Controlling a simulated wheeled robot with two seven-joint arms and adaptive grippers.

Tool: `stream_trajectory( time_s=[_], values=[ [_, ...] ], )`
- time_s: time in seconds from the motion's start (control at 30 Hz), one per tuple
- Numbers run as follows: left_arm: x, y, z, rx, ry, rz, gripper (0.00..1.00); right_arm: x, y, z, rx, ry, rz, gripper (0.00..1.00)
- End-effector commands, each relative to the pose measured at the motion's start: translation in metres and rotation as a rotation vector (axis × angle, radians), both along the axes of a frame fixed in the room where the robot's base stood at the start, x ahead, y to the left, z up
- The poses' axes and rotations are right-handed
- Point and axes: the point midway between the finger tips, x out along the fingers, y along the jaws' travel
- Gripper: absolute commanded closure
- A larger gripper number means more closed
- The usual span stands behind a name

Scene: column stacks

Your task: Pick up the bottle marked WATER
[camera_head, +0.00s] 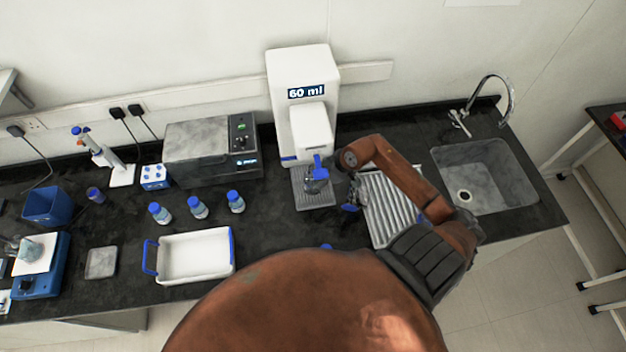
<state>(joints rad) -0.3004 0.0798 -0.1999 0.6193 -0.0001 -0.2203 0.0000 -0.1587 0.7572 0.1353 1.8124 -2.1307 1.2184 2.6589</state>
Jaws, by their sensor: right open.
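Three clear bottles with blue caps stand upright in a row on the dark bench: a left bottle (160,213), a middle bottle (198,208) and a right bottle (236,202). Their labels are too small to read, so I cannot tell which is marked WATER. Another blue cap (327,246) shows just above my body, with the rest hidden. My right gripper (336,188) is open in front of the white dispenser (305,110), to the right of the bottle row. A small clear vessel seems to be beside its fingers, partly hidden. My left gripper is not in view.
A white tray with blue handles (195,282) lies in front of the bottles. A grey box instrument (211,150) stands behind them. A ribbed drainer (388,215) and a sink (485,172) lie to the right. The bench between tray and dispenser is mostly clear.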

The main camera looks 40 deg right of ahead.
Motion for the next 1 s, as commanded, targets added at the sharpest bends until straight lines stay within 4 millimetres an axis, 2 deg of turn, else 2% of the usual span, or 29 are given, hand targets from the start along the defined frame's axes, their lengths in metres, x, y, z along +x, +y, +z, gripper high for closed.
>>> stream_trajectory(
  time_s=[0.2,0.5,1.0],
  values=[
    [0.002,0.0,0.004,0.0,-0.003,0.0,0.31,0.013,0.007,-0.024,0.0,-0.001,0.0,0.3],
    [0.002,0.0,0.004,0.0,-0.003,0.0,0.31,0.014,0.007,-0.028,-0.001,-0.002,0.001,0.31],
    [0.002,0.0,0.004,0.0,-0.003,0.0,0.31,0.014,0.007,-0.028,-0.001,-0.002,0.0,0.65]
  ],
)
